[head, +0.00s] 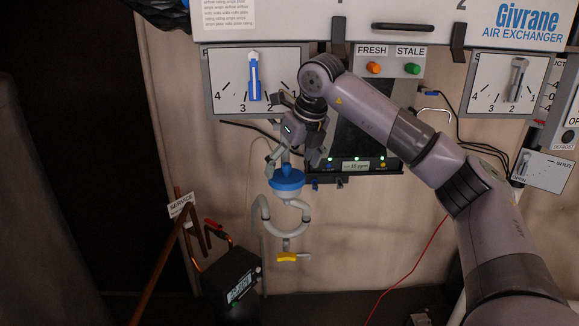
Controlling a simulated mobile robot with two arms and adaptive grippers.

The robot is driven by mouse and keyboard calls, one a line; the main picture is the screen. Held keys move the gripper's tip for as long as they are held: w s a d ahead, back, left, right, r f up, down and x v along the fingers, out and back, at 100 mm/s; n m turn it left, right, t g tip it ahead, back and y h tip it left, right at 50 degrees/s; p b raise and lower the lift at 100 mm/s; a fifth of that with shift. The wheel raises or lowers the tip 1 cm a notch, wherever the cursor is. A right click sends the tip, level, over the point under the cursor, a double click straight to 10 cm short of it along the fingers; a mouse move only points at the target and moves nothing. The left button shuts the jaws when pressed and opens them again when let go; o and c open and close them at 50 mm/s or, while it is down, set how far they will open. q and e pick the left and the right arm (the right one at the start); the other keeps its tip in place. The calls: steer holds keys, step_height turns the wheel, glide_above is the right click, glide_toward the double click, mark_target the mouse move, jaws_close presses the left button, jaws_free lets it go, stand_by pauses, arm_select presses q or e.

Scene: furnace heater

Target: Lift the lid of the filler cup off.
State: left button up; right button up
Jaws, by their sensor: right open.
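The filler cup (288,197) has a blue lid (287,180) on top and stands upright on a looped grey pipe. My right gripper (286,155) is open just above the lid, pointing down, with its fingers on either side of the lid's upper part. I cannot tell whether the fingers touch it. My left gripper is not in view.
A yellow-handled valve (288,257) sits on the pipe below the cup. A black box with a display (239,286) stands lower left, near copper pipes and a SERVICE tag (181,204). A panel with small lights (356,166) is right of the gripper. A dial with a blue pointer (254,78) is above.

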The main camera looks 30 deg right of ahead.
mark_target(289, 165)
steer(key=shift+x, duration=1.2)
steer(key=shift+c, duration=0.4)
steer(key=c, duration=1.1)
steer(key=shift+r, duration=0.1)
steer(key=shift+c, duration=0.2)
steer(key=shift+r+p, duration=0.1)
steer(key=shift+p, duration=0.2)
steer(key=shift+r+p, duration=0.8)
steer(key=shift+r, duration=0.25)
steer(key=shift+r+p, duration=1.55)
steer(key=shift+r, duration=0.45)
